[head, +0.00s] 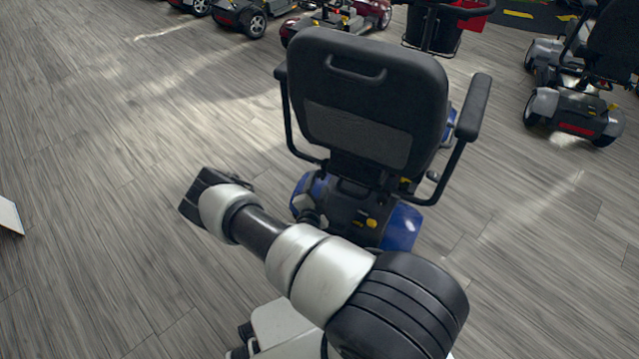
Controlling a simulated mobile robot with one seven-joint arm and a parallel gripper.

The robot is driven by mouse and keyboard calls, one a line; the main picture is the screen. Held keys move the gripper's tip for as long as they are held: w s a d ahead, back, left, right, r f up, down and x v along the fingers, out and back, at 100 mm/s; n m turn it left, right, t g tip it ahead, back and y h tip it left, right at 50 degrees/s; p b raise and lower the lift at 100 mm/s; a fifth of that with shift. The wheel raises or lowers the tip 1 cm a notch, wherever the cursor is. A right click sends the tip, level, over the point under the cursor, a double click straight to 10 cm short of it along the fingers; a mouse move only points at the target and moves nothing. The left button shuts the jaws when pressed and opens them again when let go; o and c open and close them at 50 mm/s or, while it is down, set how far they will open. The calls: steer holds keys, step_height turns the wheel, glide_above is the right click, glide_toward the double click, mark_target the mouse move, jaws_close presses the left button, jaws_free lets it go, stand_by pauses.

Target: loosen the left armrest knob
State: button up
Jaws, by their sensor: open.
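A scooter with a black seat (365,95) and blue body (402,227) stands in front of me, seen from behind. Its left armrest (281,73) is mostly hidden by the backrest. The armrest's bent black tube (291,130) runs down and in under the seat. I cannot make out the left armrest knob. My arm reaches from the lower right to a dark joint at the left, behind the scooter. My gripper cannot be made out.
The right armrest (474,105) sticks out beside the backrest. Another scooter (575,110) stands at the right, and several more stand along the top edge. A white panel (10,216) shows at the left edge. The wood-look floor (110,150) at left is clear.

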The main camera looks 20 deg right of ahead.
mark_target(321, 175)
steer(key=shift+x, duration=1.45)
steer(key=shift+c, duration=0.3)
steer(key=c, duration=1)
